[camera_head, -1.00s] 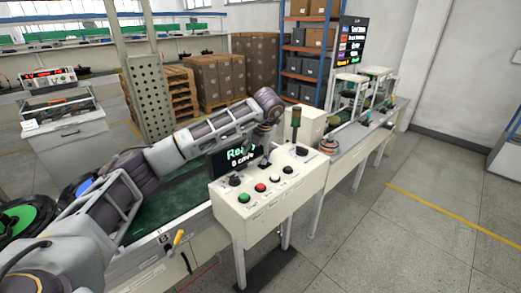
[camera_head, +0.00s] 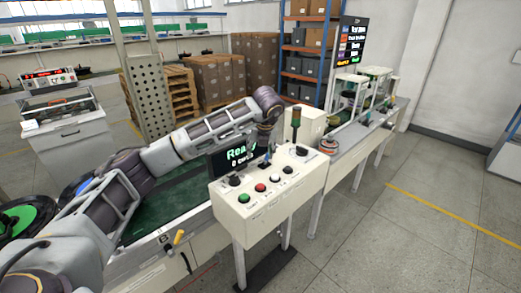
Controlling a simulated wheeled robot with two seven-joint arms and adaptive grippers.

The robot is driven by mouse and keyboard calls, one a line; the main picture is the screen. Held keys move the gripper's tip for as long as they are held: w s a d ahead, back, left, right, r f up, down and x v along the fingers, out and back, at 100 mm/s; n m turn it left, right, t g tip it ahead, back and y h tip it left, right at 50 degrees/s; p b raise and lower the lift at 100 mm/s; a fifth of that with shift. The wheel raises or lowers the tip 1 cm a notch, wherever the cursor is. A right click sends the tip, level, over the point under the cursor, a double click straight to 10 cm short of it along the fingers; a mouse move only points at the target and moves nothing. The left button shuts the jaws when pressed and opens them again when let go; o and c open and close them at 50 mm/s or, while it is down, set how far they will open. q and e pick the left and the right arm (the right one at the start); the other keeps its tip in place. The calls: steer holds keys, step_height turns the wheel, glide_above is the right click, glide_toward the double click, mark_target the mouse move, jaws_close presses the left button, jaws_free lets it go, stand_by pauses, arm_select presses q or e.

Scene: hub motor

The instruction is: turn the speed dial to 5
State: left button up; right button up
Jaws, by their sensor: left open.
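A dark screen (camera_head: 235,155) behind the panel reads "Ready" and "0 cm/s". My left gripper (camera_head: 265,161) points down over the middle of the panel, open, partly in front of the screen. I cannot tell whether it touches anything. My right gripper is not in view.
A signal lamp (camera_head: 296,123) stands upright behind the panel's right side. The green conveyor belt (camera_head: 175,205) runs under my left arm. The floor at the right is clear.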

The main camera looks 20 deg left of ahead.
arm_select(q)
steer(key=shift+s+d+r+n+t, duration=0.1)
steer(key=shift+r+n+t, duration=0.05)
steer(key=shift+n, duration=0.6)
steer(key=shift+s+r+n+t, duration=0.1)
steer(key=shift+r+n+t, duration=0.05)
steer(key=shift+n, duration=0.6)
